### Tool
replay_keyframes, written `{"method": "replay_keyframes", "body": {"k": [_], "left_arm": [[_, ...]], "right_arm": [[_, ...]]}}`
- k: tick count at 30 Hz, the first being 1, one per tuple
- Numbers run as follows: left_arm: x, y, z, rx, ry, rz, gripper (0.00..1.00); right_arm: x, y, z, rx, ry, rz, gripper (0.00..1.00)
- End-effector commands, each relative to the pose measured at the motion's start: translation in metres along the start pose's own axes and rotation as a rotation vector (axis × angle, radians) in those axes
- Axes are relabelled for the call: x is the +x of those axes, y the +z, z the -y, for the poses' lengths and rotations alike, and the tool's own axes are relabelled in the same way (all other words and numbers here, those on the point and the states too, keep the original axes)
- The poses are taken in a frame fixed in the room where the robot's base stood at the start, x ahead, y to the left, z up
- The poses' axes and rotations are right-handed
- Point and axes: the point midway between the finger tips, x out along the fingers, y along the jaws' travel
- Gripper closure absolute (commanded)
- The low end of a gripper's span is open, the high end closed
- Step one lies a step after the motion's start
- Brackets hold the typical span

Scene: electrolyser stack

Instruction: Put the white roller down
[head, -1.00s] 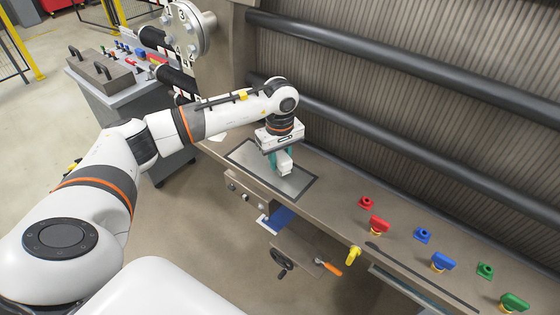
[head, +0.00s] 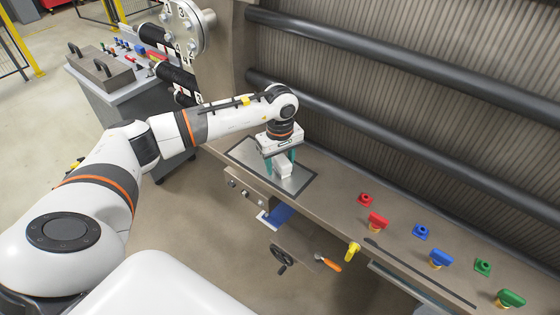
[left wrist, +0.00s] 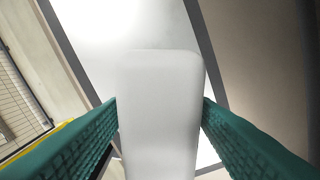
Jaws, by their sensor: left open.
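The white roller (head: 284,171) is on the grey plate with a dark border (head: 249,154), set in the bench ledge. It shows as a pale rounded block in the left wrist view (left wrist: 160,110). My left gripper (head: 280,166) is above the plate, pointing down. Its teal fingers are open, one on each side of the roller. Whether a finger still brushes the roller, I cannot tell. My right gripper is in neither view.
Red (head: 377,221), blue (head: 441,259) and green (head: 510,299) valve handles stand along the ledge to the right. A yellow handle (head: 352,250) sits at its front edge. Dark horizontal bars (head: 400,139) run behind. A grey cart (head: 135,95) stands at the left.

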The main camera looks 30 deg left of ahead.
Motion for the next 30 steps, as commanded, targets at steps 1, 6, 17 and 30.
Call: {"method": "replay_keyframes", "body": {"k": [1,6,17,30], "left_arm": [[-0.004,0.000,0.001,0.000,-0.002,0.001,0.47],[-0.031,0.001,0.001,0.001,-0.006,0.003,0.47],[-0.104,0.000,0.001,0.001,-0.004,0.002,0.47],[-0.121,0.000,0.000,0.000,0.000,-0.001,0.47]], "right_arm": [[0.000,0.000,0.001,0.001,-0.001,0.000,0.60],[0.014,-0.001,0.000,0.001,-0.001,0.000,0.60],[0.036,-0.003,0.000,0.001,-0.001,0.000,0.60],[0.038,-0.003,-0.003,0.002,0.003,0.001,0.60]]}}
